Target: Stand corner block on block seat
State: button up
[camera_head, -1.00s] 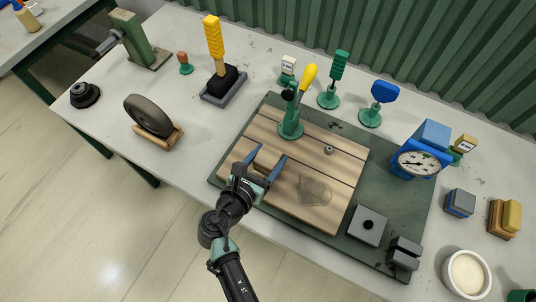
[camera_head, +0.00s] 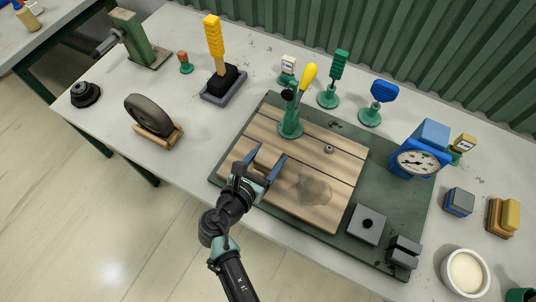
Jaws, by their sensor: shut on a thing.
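My gripper (camera_head: 267,158) is over the left part of a wooden board. Its two blue fingers stand apart, with a small tan-brown piece, taken to be the corner block (camera_head: 266,163), between them. The piece is close in colour to the board behind it, so its outline and any contact below it are hard to tell. A grey square block with a dark round hole (camera_head: 367,224) lies on the green mat at front right. A dark notched block (camera_head: 403,252) is beside it. I cannot tell for certain which one is the block seat.
The wooden board (camera_head: 307,211) lies on the green mat (camera_head: 387,191). A yellow-handled green clamp (camera_head: 292,122) stands at its rear edge, and a small nut (camera_head: 329,149) lies nearby. A blue dial gauge (camera_head: 419,162) stands right. A white bowl (camera_head: 466,273) is at front right.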

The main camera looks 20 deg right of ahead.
jog(key=shift+f+b, duration=0.45)
jog(key=shift+f, duration=0.15)
dwell(0.4)
jog(key=o, duration=1.4)
jog(key=shift+s+a, duration=0.1)
jog(key=shift+p+v, duration=2.45)
jog(key=shift+v, duration=1.4)
jog(key=v, duration=1.3)
jog(key=shift+b, duration=0.35)
